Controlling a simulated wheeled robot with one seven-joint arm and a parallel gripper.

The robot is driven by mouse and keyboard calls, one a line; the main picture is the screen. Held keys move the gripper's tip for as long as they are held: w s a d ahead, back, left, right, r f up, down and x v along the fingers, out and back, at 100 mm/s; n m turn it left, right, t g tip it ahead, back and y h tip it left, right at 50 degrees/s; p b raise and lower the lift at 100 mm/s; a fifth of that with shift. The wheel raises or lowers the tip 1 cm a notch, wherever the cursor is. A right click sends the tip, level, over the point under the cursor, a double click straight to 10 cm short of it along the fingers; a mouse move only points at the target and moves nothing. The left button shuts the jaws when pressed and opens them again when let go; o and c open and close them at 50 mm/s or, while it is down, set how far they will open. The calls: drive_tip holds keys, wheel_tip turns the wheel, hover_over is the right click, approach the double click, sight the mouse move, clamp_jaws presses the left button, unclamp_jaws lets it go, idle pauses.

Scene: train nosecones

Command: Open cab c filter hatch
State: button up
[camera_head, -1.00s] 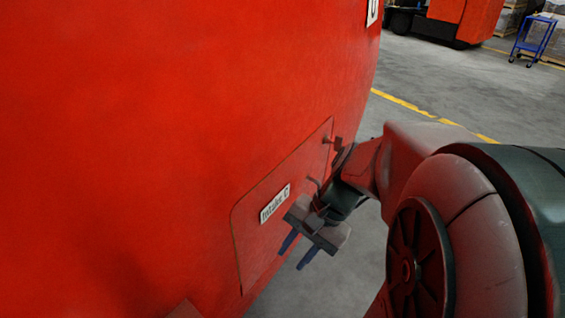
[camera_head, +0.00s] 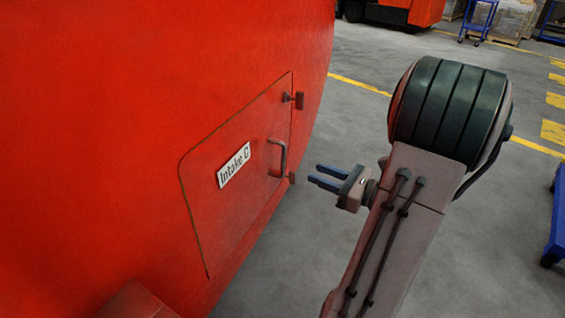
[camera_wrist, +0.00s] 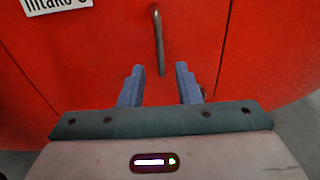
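The red hatch (camera_head: 225,195) labelled "Intake C" (camera_head: 234,165) sits flush and closed in the side of the red cab. A dark bar handle (camera_head: 279,158) stands near its right edge. In the wrist view the handle (camera_wrist: 158,40) is ahead of the fingers, in line with the gap between them. My gripper (camera_head: 325,177) is to the right of the handle and apart from it, with its blue fingers pointing toward the hatch. The fingers are spread with nothing between them; the gripper (camera_wrist: 158,85) also shows open in the wrist view.
A latch (camera_head: 297,99) sits at the hatch's upper right edge and a small fitting (camera_head: 292,178) at its right edge below the handle. A red block (camera_head: 140,302) juts out at the lower left. Grey floor is clear around my arm. A blue cart (camera_head: 556,225) stands at the right.

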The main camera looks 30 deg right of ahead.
sight(283, 174)
drive_tip(key=b+x, duration=0.1)
drive_tip(key=x, duration=1)
drive_tip(key=shift+a, duration=0.15)
clamp_jaws()
